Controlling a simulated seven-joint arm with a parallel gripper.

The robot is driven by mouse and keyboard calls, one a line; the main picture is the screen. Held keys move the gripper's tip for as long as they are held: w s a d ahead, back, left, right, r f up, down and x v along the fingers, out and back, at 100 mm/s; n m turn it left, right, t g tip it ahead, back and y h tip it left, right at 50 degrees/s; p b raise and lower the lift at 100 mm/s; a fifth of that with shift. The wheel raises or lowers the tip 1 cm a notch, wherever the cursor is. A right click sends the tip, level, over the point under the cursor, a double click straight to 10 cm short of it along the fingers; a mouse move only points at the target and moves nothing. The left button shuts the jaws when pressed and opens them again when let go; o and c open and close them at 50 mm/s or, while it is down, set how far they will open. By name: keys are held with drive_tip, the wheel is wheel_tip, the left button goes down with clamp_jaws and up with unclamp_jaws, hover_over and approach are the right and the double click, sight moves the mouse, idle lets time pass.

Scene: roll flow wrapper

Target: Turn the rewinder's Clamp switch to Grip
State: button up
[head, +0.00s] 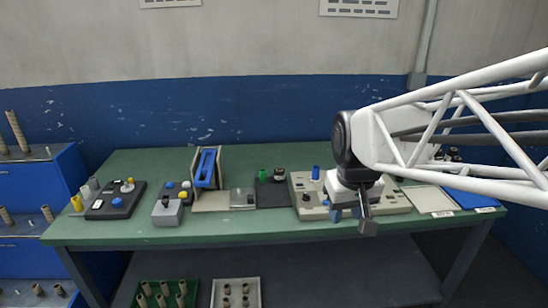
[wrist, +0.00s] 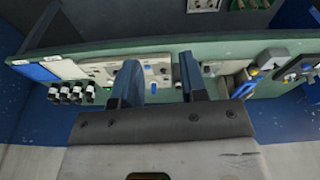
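A beige control panel (head: 309,207) with small dark controls and a blue cylinder (head: 315,172) lies on the green bench. It also shows upside down in the wrist view (wrist: 158,72). I cannot read any labels, so I cannot tell which control is the Clamp switch or its position. My gripper (head: 352,215) hangs over the front of this panel and hides part of it. In the wrist view my gripper (wrist: 159,64) has its two fingers apart with nothing held between them. Whether it touches the panel cannot be told.
A dark panel (head: 103,212) with blue and yellow knobs stands at the bench's left, beside a grey box (head: 167,213) with a black knob. A blue upright part (head: 206,168) stands mid-bench. A blue sheet (head: 470,198) lies at right. The front bench strip is clear.

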drive_tip(key=w+n, duration=0.1)
drive_tip(key=w, duration=1.1)
drive_tip(key=n+g, duration=0.2)
drive_tip(key=n, duration=0.2)
hover_over(305, 194)
drive_tip(key=f, duration=2)
drive_tip(key=shift+s+d+f, duration=0.1)
drive_tip(key=shift+s+f, duration=0.1)
drive_tip(key=shift+f, duration=0.1)
drive_tip(key=shift+w+f, duration=0.35)
drive_tip(key=shift+f, duration=0.05)
drive_tip(key=shift+f, duration=3.9)
